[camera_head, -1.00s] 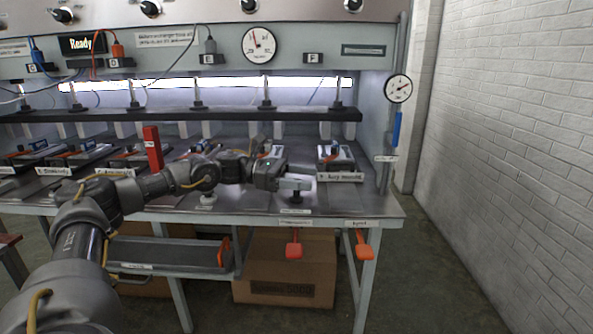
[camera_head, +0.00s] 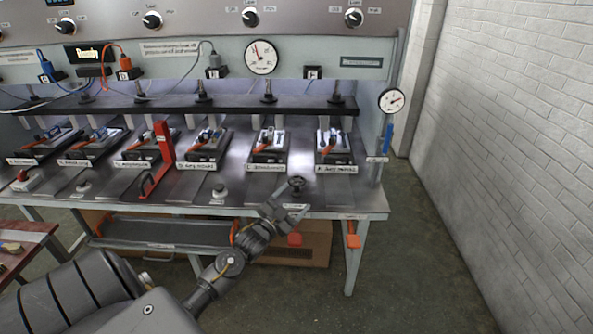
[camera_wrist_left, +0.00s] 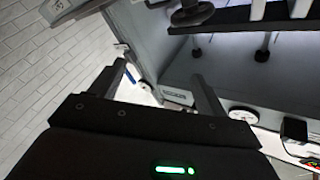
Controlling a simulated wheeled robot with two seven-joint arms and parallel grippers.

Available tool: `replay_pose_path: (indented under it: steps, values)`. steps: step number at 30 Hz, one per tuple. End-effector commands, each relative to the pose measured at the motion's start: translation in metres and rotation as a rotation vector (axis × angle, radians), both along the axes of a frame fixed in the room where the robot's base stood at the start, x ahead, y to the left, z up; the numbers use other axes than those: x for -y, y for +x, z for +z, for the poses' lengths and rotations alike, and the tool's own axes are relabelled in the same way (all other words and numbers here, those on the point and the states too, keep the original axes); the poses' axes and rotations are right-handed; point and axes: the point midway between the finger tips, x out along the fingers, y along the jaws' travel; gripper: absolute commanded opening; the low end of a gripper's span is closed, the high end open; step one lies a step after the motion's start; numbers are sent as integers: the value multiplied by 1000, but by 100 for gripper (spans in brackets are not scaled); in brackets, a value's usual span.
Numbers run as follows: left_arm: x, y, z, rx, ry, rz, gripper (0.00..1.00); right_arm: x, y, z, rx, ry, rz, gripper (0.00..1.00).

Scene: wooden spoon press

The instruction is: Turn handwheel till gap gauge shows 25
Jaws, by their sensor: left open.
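A dark round wheel, seemingly the same one, shows at the top of the left wrist view (camera_wrist_left: 192,14). A large round dial (camera_head: 262,57) is on the back panel and a smaller dial (camera_head: 391,101) on the right post. Their numbers are too small to read, and I cannot tell which shows the gap. My right gripper is out of view.
A red lever (camera_head: 163,145) stands upright left of centre. The floor right of the bench is clear.

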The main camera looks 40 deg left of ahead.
Motion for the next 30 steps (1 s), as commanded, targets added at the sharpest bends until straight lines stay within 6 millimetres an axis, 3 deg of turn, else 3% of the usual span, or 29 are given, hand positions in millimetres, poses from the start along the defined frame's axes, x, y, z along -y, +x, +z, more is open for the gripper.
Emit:
replay_pose_path:
  steps: [1,3,10,20,30]
  values:
    - [-21,-1,0,-13,-124,44,76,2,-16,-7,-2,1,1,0]
    - [-41,-3,-3,-38,-279,82,76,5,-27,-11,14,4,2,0]
    - [-49,-3,-20,-84,-592,107,76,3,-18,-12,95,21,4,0]
    - [-50,7,-18,-77,-634,101,76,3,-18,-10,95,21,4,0]
    - [-62,67,-17,-77,-632,101,76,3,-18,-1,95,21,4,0]
